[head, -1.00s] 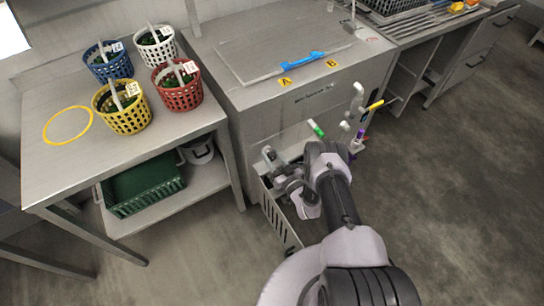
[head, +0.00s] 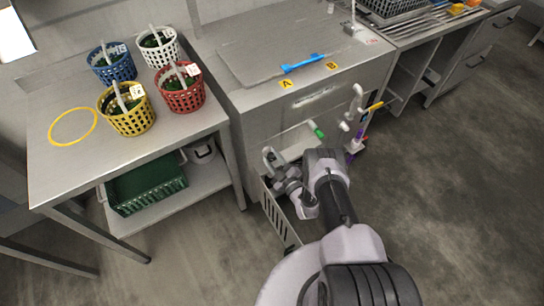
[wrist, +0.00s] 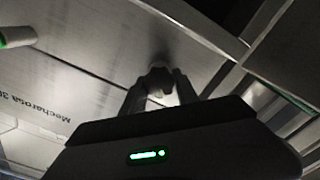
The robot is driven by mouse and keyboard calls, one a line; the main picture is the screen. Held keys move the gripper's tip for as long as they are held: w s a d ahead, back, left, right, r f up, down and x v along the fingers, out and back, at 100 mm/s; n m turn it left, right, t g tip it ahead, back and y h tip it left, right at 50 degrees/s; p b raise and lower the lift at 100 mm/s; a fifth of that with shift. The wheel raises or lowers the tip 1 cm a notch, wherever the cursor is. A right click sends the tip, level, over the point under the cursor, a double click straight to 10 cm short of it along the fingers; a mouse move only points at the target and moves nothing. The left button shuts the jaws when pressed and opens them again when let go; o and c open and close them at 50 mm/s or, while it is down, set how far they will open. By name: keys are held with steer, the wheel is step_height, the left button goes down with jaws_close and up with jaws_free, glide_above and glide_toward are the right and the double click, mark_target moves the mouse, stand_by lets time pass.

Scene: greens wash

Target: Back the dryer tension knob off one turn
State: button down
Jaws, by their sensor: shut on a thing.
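My gripper (wrist: 160,92) is shut on a small grey knob (wrist: 157,77) on the pale metal front of the machine in the wrist view. The fingertips lie on either side of the knob. In the head view my gripper (head: 271,157) is at the lower front of the steel cabinet (head: 255,125); the knob cannot be made out there. How far the knob is turned cannot be told.
A green-tipped pipe (head: 316,130) and a white pipe with a yellow handle (head: 372,107) stick out right of my gripper. Left is a table (head: 60,165) with several baskets. Floor at right is clear.

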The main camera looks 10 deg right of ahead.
steer(key=n, duration=0.4)
steer(key=shift+f+n+p, duration=0.1)
steer(key=shift+n+p, duration=0.2)
steer(key=n, duration=0.5)
steer(key=shift+f+p, duration=0.1)
steer(key=shift+p, duration=0.2)
steer(key=n, duration=0.4)
steer(key=shift+f+n, duration=0.1)
steer(key=shift+n, duration=0.3)
steer(key=n, duration=0.4)
steer(key=shift+n, duration=0.4)
steer(key=c, duration=0.9)
jaws_free()
steer(key=p+v, duration=0.1)
steer(key=v, duration=1.6)
steer(key=shift+s, duration=0.2)
